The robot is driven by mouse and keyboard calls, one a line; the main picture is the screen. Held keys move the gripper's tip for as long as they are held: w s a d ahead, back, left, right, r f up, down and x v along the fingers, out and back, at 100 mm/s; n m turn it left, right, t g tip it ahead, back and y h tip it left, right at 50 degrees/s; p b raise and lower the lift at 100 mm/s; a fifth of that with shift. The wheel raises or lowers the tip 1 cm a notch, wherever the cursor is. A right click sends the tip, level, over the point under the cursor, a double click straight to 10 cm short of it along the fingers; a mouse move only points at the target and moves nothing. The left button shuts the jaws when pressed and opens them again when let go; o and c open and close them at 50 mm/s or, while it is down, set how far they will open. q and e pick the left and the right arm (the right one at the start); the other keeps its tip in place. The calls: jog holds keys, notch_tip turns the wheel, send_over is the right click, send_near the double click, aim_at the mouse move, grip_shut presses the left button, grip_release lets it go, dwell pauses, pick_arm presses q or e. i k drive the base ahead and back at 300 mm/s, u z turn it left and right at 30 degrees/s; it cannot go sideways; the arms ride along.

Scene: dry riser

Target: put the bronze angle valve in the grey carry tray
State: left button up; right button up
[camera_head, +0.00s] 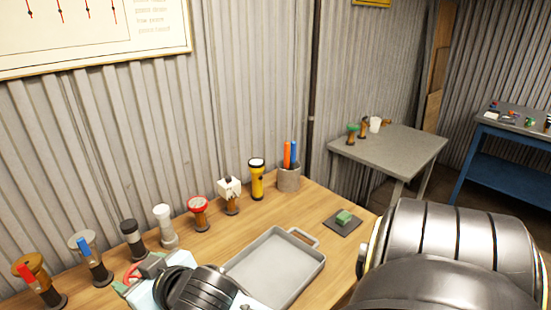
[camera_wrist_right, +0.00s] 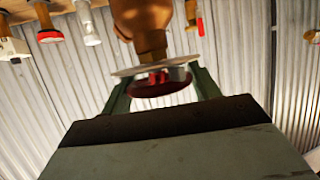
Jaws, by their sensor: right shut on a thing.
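My right gripper (camera_head: 140,273) is low at the left of the bench, in front of the row of fittings, with greenish fingers shut on a red handwheel (camera_head: 132,274). In the right wrist view the fingers (camera_wrist_right: 158,80) close around this dark red wheel, which belongs to a bronze-coloured valve (camera_wrist_right: 146,25). Its body is mostly hidden in the head view, and I cannot tell whether it touches the bench. The grey carry tray (camera_head: 307,272) lies empty on the bench, right of the gripper. My left gripper is not in view.
Behind stand a red-handled fitting (camera_head: 35,278), a blue-handled one (camera_head: 92,262), a black-topped one (camera_head: 133,238), a white one (camera_head: 165,226), a red-wheeled one (camera_head: 199,212), a white-box one (camera_head: 230,194), a yellow torch (camera_head: 257,178) and a pen pot (camera_head: 289,178). A green block (camera_head: 344,217) lies right.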

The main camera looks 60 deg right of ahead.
aim_at(250, 292)
jog(key=k, duration=1.35)
jog(key=z, duration=0.6)
jog(key=i, duration=1)
